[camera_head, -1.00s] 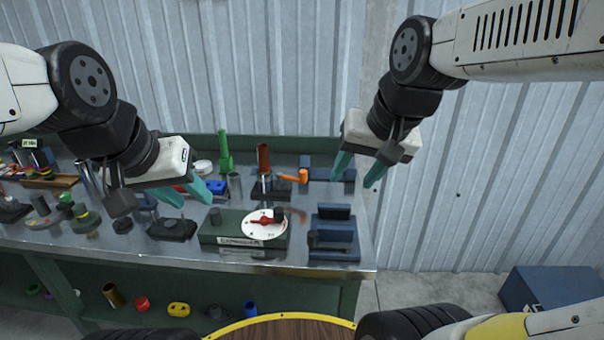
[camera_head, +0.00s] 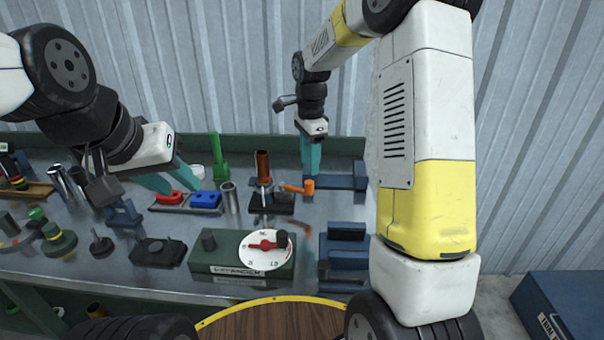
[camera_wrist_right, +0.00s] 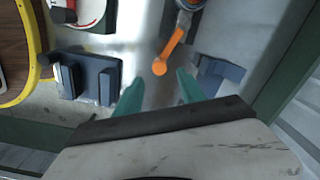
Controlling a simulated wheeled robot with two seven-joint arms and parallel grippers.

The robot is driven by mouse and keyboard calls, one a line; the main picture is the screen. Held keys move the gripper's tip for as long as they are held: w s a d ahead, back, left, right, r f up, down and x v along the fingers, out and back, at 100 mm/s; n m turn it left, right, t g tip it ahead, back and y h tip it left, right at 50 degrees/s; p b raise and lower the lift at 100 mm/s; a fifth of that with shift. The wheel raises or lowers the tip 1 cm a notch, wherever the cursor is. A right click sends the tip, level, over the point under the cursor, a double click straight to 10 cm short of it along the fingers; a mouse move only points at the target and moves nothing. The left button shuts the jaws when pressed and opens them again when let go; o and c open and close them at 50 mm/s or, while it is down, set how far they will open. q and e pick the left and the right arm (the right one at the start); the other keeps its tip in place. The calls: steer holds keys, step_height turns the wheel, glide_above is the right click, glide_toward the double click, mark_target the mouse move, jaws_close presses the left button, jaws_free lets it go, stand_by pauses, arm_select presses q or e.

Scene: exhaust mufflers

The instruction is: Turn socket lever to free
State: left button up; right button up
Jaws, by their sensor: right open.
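The orange socket lever (camera_head: 299,187) sticks out to the right from the socket stand, which has a black base (camera_head: 285,204) and holds an upright copper-brown tube (camera_head: 263,163). My right gripper (camera_head: 311,170) points down just above and behind the lever's end, its fingers overlapping in the head view. In the right wrist view, its two teal fingers (camera_wrist_right: 160,88) are apart, and the lever (camera_wrist_right: 172,48) has its round end just ahead of the gap between the tips. Nothing is between the fingers. My left gripper (camera_head: 172,182) is open and empty over the bench's left part.
A blue bracket (camera_head: 340,182) stands right of the lever, close to the right gripper. A green expander box with a white dial (camera_head: 265,250) and a blue slotted block (camera_head: 346,232) are at the front. Red and blue pieces (camera_head: 205,199) and a green post (camera_head: 219,155) stand left.

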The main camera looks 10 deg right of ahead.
mark_target(309, 182)
step_height(309, 182, down, 8)
steer(key=shift+r, duration=0.2)
jaws_close()
stand_by(1.5)
